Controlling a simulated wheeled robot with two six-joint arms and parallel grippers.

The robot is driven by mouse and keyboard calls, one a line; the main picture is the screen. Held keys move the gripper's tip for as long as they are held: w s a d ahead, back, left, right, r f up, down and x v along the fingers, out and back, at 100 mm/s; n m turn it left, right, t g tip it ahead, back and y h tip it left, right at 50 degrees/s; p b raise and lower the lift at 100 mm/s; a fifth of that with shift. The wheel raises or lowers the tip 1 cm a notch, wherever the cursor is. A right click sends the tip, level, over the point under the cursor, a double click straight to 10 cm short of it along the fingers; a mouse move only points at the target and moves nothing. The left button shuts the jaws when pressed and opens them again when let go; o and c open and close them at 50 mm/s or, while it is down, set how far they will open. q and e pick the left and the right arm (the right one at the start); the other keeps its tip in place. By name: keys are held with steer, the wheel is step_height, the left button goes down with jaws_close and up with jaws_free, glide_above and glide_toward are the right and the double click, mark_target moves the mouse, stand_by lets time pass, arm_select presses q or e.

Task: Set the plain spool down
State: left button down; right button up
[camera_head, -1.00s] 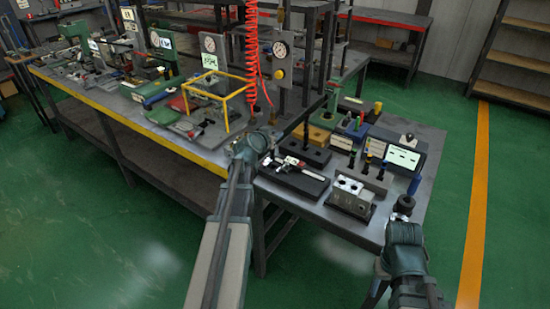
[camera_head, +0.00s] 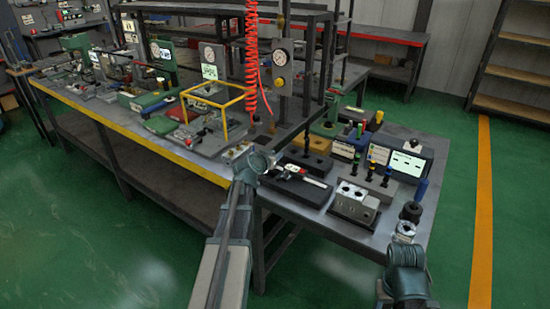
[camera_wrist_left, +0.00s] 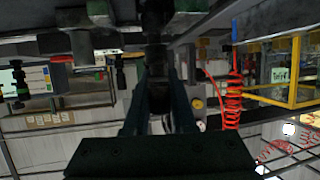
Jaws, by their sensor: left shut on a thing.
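My left gripper (camera_head: 268,163) is by the near left corner of the small table in the head view. In the left wrist view its two dark fingers (camera_wrist_left: 158,100) are shut on a dark upright piece, which I take to be the plain spool (camera_wrist_left: 156,58). The spool's lower part is hidden between the fingers, and I cannot make it out in the head view. My right gripper (camera_head: 405,230) is at the table's near right edge, just in front of a black round piece (camera_head: 411,211); its jaws are too small to read.
A silver valve block (camera_head: 355,203) with holes stands on the small table (camera_head: 320,220). A red coiled hose (camera_head: 251,70) hangs behind.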

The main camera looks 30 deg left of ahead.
arm_select(q)
steer(key=shift+f, duration=0.1)
steer(key=c, duration=0.7)
jaws_free()
steer(key=shift+c, duration=0.2)
steer(key=shift+r, duration=0.2)
steer(key=p+v, duration=0.4)
steer(key=v, duration=0.8)
steer(key=shift+p, duration=0.3)
steer(key=shift+f, duration=0.1)
